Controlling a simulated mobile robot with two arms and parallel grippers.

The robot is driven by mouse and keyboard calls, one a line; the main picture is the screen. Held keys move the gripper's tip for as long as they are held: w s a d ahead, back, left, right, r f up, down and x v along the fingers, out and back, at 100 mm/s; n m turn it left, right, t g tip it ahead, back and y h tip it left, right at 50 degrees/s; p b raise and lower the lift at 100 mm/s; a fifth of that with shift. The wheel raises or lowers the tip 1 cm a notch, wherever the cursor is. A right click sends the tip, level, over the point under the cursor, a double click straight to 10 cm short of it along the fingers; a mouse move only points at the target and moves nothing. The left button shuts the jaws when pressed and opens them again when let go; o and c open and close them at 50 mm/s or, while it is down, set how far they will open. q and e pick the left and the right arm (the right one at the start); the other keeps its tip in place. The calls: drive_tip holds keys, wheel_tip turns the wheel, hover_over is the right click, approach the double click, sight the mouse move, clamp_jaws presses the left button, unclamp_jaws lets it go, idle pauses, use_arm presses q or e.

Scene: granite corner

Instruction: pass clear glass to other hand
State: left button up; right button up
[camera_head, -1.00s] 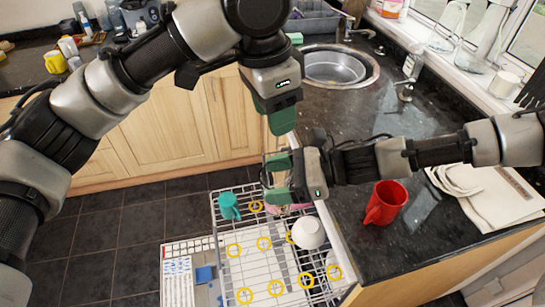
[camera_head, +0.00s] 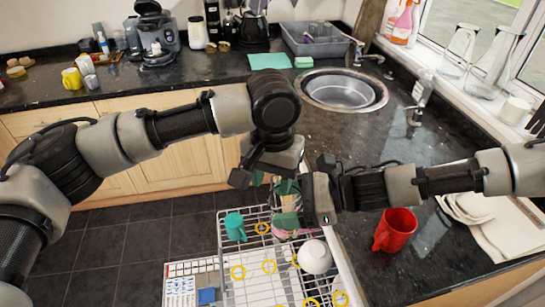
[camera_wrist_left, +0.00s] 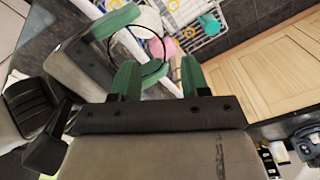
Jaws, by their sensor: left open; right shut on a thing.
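The clear glass shows in the left wrist view (camera_wrist_left: 142,46) as a dark round rim with a see-through body. In the head view it is hard to make out. My right gripper (camera_head: 284,203) is shut on the glass, holding it in the air above the dishwasher rack; one of its green fingers shows beside the rim in the left wrist view. My left gripper (camera_head: 268,180) is open and close above my right gripper. In the left wrist view its two green fingers (camera_wrist_left: 160,72) point toward the glass, with the rim partly between them. I cannot tell whether they touch it.
Below is the pulled-out dishwasher rack (camera_head: 250,293) with a teal mug (camera_head: 235,226), a white cup (camera_head: 315,257) and a pink item (camera_head: 292,233). A red mug (camera_head: 395,230) stands on the dark counter at the right. The sink (camera_head: 345,92) is behind.

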sight(272, 196)
use_arm(q)
drive_tip(key=shift+f, duration=2.8)
drive_tip(key=shift+c, duration=0.3)
clamp_jaws()
